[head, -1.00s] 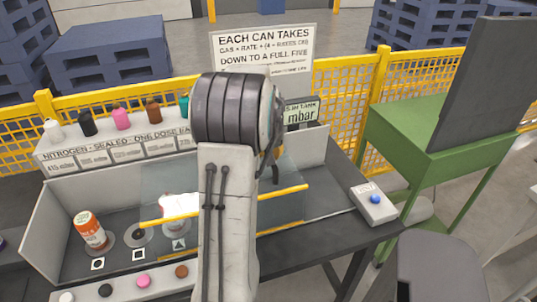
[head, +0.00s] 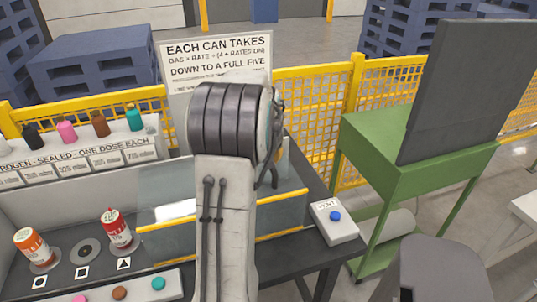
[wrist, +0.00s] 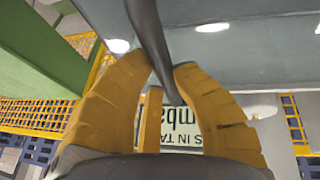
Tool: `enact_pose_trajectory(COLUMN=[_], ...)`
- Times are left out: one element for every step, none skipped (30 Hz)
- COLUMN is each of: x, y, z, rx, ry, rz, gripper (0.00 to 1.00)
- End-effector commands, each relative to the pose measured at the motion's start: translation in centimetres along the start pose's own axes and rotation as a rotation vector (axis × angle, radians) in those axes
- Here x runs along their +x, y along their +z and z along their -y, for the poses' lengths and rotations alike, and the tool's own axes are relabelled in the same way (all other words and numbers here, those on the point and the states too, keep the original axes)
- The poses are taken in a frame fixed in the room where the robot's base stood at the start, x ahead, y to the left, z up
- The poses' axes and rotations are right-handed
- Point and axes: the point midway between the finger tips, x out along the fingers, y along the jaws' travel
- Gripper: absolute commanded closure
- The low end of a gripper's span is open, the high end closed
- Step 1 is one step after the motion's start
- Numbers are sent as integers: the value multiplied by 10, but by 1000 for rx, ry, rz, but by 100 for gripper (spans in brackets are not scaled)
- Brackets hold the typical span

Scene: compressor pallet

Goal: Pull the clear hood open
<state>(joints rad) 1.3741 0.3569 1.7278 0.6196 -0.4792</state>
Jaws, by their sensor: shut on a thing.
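The clear hood (head: 280,208) is a see-through box with yellow edge strips, standing on the dark bench behind my arm in the head view. Its left edge lies just right of the red-and-white can (head: 118,230), and its right end is short of the vent box. My arm hides its middle. My gripper (wrist: 166,68) shows in the wrist view with its orange fingers closed around a dark bar (wrist: 148,28), seemingly the hood's handle.
An orange-and-white can (head: 32,245) stands at left, with an empty round seat (head: 86,250) between the two cans. The vent box (head: 333,222) with a blue button is at the bench's right end. Several coloured bottles (head: 66,131) line the back. A green stand (head: 410,160) is at right.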

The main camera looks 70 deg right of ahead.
Motion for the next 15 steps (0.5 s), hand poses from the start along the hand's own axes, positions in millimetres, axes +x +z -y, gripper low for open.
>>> enact_pose_trajectory(x=[1,1,1,1,1,1,1,1,1,1,0,0,0,0,0], y=[0,0,0,0,0,0,0,0,0,0,0,0,0,0,0], z=[0,0,0,0,0,0,0,0,0,0,0,0,0,0,0], rx=[2,2,1,1,1,1,1,1,1,1,1,1,0,0,0], ry=[0,0,0,0,0,0,0,0,0,0,0,0,0,0,0], rz=[0,0,0,0,0,0,1,1,1,1,1,1,1,1,1], gripper=[100,100,100,100,100,73,70,67,64,61,58,55,52,49,48])
